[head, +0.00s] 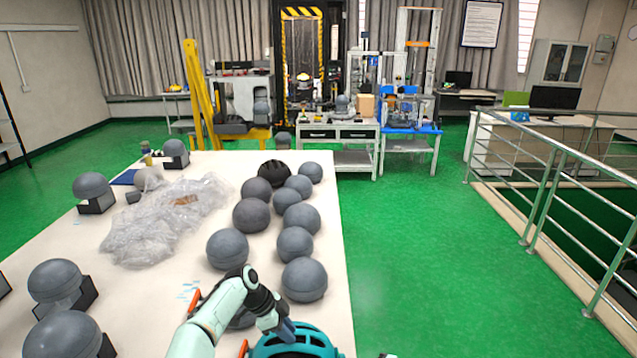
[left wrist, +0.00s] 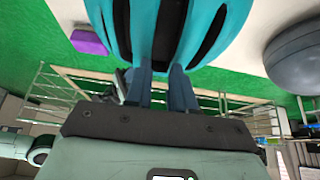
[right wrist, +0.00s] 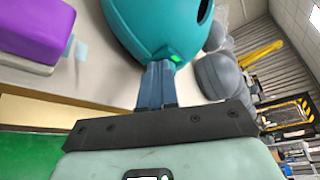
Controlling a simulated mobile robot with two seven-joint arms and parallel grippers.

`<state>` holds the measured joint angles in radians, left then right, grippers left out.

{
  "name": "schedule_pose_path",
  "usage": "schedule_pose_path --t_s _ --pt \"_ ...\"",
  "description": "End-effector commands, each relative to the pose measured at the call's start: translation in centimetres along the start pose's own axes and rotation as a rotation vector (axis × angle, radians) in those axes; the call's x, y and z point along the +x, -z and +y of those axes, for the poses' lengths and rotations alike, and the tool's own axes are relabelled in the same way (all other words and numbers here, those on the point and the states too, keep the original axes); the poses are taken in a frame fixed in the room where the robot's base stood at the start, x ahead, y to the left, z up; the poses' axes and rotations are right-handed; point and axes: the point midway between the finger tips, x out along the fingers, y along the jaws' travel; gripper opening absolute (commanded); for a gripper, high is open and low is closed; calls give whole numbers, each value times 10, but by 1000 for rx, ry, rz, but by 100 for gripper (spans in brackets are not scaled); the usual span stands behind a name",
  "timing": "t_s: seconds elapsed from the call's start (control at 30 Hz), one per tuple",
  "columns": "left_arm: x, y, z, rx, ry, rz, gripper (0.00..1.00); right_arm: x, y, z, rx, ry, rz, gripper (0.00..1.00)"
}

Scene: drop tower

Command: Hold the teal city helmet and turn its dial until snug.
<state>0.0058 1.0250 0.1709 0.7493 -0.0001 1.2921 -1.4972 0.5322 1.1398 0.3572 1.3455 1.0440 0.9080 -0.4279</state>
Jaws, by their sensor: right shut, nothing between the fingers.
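The teal city helmet (head: 292,347) is at the bottom edge of the head view, partly cut off, near the front end of the white table. In the left wrist view the fingers (left wrist: 159,74) stand slightly apart, closed on the edge of the helmet (left wrist: 205,28). In the right wrist view my right gripper (right wrist: 160,67) is shut and empty, its tips at the helmet's (right wrist: 150,28) lower edge, next to a small green spot (right wrist: 176,58). The dial's shape is not clear. The right gripper is out of the head view.
Several grey round headforms (head: 304,279) crowd the white table (head: 150,285), with a black helmet (head: 275,172) behind them. Crumpled clear plastic (head: 160,225) lies to the left. A purple block (right wrist: 35,32) is near the right gripper. Green floor is free right of the table.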

Motion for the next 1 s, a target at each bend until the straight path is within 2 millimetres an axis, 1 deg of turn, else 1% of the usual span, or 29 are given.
schedule_pose_path --t_s 0.03,0.23,1.0 --pt "10 -7 4 -6 -18 -10 23 4 -2 2 2 0 -1 0" --pt "10 -7 4 -6 -18 -11 23 12 -7 2 2 0 0 0" --pt "10 -7 4 -6 -18 -11 23 14 -3 2 2 -1 0 0"
